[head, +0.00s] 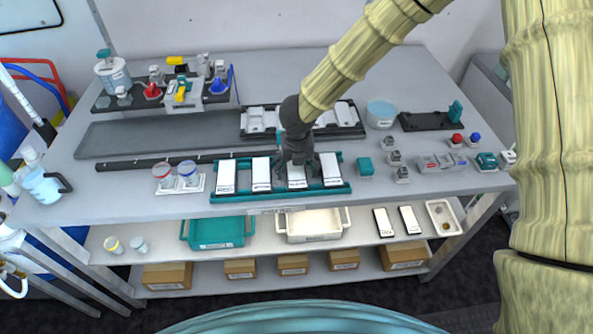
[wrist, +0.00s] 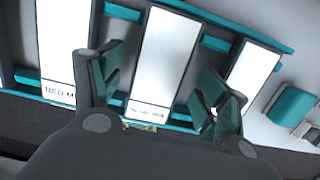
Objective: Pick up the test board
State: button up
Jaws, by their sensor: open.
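Several white, labelled board-like panels stand side by side in a teal rack (head: 345,189) near the table's front edge. I cannot tell by a readable label which is the test board. My gripper (head: 297,162) is over the third panel from the left (head: 297,179) and hides its upper part. In the wrist view my gripper (wrist: 160,72) is open, its teal-padded fingers on either side of the middle white panel (wrist: 168,50). I cannot tell whether they touch it. A small yellow-green patch (wrist: 140,124) shows at that panel's near end, partly hidden by my gripper.
Neighbouring panels stand close at left (wrist: 66,40) and right (wrist: 254,75). A black tray (head: 350,130) lies behind the rack. The long grey mat (head: 160,135) is bare.

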jog(key=c, duration=1.1)
